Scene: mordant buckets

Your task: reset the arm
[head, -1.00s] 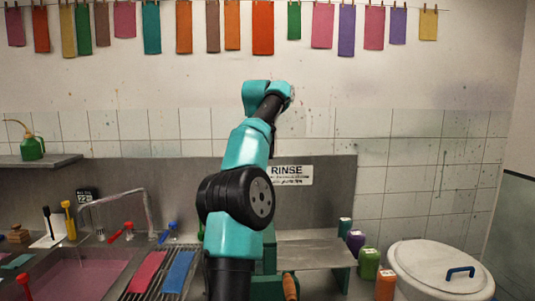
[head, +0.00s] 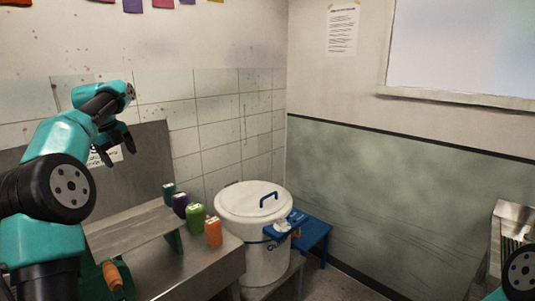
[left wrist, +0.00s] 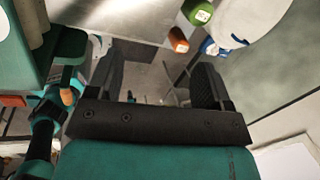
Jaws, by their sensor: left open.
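My left arm rises at the left of the head view, teal with black joints, and bends over toward the wall. Its left gripper (head: 119,155) hangs in front of the tiled wall with its two dark fingers apart and nothing between them. In the left wrist view the left gripper (left wrist: 156,85) also shows its two black fingers spread, with grey floor beyond. A teal and black part of my other arm shows at the lower right edge of the head view. The right gripper is out of view.
A metal counter (head: 215,262) holds several bottles, among them a green one (head: 195,218) and an orange one (head: 213,232). A white lidded bucket (head: 262,260) stands to their right, beside a blue stool (head: 315,233). A metal fixture (head: 511,225) is at the far right.

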